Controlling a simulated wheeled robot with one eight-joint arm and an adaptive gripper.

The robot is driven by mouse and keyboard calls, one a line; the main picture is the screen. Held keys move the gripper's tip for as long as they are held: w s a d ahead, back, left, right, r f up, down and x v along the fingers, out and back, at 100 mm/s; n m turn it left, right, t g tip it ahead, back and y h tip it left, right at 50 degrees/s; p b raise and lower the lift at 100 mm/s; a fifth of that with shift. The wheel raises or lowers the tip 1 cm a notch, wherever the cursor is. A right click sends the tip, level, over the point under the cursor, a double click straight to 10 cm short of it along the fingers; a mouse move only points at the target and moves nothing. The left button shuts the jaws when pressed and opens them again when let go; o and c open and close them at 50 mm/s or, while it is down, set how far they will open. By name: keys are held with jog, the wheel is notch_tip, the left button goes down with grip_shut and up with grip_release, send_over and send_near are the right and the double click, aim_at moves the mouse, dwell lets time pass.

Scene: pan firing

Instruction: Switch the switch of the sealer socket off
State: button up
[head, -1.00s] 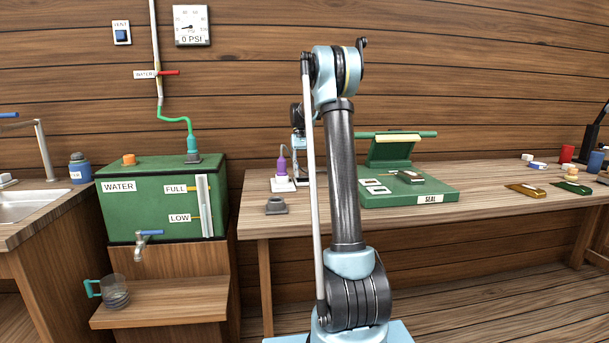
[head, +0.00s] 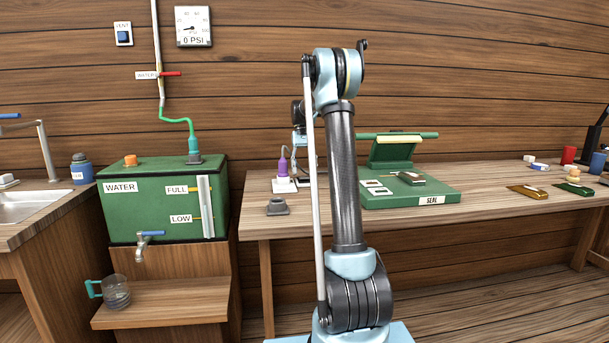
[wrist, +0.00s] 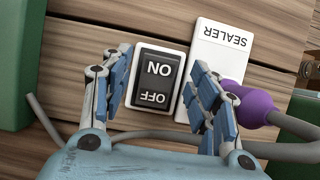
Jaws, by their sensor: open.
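The sealer socket's switch (wrist: 155,82) is a black rocker in a white frame, marked ON and OFF, upside down in the wrist view. Its white plate with the SEALER label (wrist: 228,40) is beside it. A purple plug (wrist: 252,106) with a grey cable is at the right. My gripper (wrist: 163,92) is open, its blue-padded fingers to either side of the rocker and nothing between them held. Whether a fingertip touches the switch cannot be told. In the head view the socket (head: 283,186) and purple plug (head: 283,167) show left of my arm, which partly hides the gripper.
The green sealer (head: 440,190) stands on the wooden table right of the socket. A small grey stand (head: 277,206) lies at the table's front left. The green water tank (head: 150,215) is further left. The wooden wall is behind.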

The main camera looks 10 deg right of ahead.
jog(key=v, duration=1)
jog(key=shift+r, duration=0.1)
